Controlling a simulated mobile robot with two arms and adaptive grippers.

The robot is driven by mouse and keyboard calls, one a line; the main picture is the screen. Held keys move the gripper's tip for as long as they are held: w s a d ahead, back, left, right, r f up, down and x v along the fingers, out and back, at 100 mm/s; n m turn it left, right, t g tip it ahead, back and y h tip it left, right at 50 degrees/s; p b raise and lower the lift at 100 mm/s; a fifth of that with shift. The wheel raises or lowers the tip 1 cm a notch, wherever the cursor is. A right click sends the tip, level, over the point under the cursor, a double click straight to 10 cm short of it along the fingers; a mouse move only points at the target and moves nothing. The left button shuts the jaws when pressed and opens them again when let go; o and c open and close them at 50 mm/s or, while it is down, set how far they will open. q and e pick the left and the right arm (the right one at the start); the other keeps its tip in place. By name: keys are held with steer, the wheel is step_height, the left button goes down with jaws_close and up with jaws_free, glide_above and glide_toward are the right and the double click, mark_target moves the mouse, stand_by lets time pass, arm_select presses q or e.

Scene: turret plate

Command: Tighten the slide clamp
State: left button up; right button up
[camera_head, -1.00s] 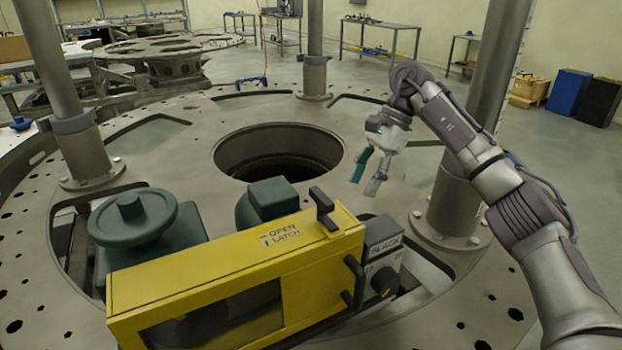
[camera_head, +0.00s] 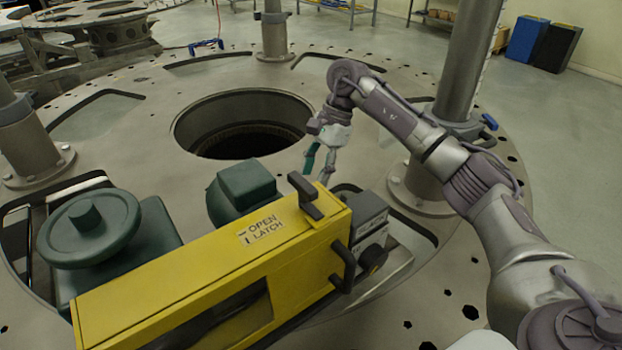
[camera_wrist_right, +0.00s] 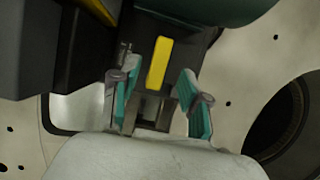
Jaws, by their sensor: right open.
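My right gripper (camera_head: 321,168) is open and points down just behind the yellow housing (camera_head: 200,270) in the head view. In the right wrist view its two teal-padded fingers (camera_wrist_right: 157,85) stand on either side of a short yellow bar (camera_wrist_right: 158,62). The bar lies over a dark grey slide-like part (camera_wrist_right: 157,102); I cannot tell whether the fingers touch it. The bar may be the slide clamp's handle, but no label shows it. The housing hides this spot in the head view. My left gripper is not in view.
The housing carries a black latch handle (camera_head: 305,195) and "OPEN LATCH" lettering. A grey box (camera_head: 369,222) with a black knob (camera_head: 373,258) adjoins its right end. A green handwheel (camera_head: 88,225) stands left. A post (camera_head: 465,80) rises behind my right arm; the round plate hole (camera_head: 243,125) lies open.

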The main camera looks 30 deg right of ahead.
steer(key=shift+x, duration=1.55)
jaws_close()
